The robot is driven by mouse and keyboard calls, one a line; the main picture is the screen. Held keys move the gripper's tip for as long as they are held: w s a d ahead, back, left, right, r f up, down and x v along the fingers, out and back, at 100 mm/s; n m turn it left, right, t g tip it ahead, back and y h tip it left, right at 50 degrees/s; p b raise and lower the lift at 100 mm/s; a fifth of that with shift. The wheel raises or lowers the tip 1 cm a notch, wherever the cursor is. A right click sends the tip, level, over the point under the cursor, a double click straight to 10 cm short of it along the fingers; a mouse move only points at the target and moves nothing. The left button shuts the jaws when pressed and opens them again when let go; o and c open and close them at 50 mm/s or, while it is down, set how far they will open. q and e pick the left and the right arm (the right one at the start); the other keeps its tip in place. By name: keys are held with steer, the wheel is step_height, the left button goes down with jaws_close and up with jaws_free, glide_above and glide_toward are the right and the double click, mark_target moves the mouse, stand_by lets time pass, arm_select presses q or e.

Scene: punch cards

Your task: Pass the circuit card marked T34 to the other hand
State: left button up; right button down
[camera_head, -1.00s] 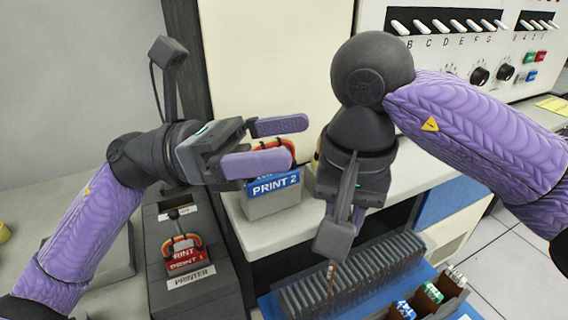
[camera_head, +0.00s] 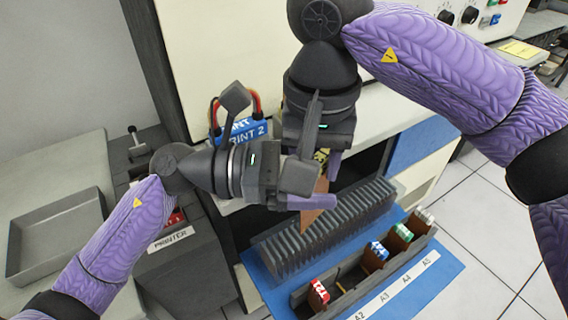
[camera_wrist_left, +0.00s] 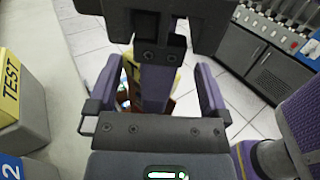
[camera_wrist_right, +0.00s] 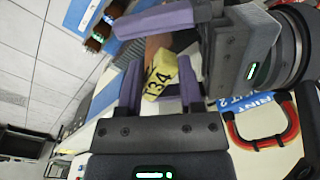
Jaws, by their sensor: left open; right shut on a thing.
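The T34 card is a brown board (camera_head: 313,213) with a yellow label (camera_wrist_right: 160,76). My right gripper (camera_head: 328,160) is shut on it, and the card hangs down above the slotted rack. My left gripper (camera_head: 318,188) is open beside the right gripper, its fingers on either side of the card. In the left wrist view the yellow label (camera_wrist_left: 132,72) and a right finger show between my open left fingers (camera_wrist_left: 158,92). Whether the left fingers touch the card cannot be told. Much of the card is hidden behind the grippers.
The dark slotted rack (camera_head: 345,214) stands on a blue mat (camera_head: 440,262). In front is a box (camera_head: 345,290) of cards with red, blue, green and white labels. The PRINT 2 block (camera_head: 243,132) is behind the left gripper. A grey tray (camera_head: 55,235) lies at left.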

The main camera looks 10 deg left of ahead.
arm_select(q)
steer(key=shift+s+d+g, duration=0.25)
steer(key=shift+g, duration=0.05)
steer(key=shift+c, duration=0.3)
arm_select(e)
steer(key=shift+a, duration=0.2)
arm_select(q)
steer(key=c, duration=1.1)
arm_select(e)
steer(key=shift+d, duration=0.1)
steer(key=shift+c, duration=2.2)
jaws_free()
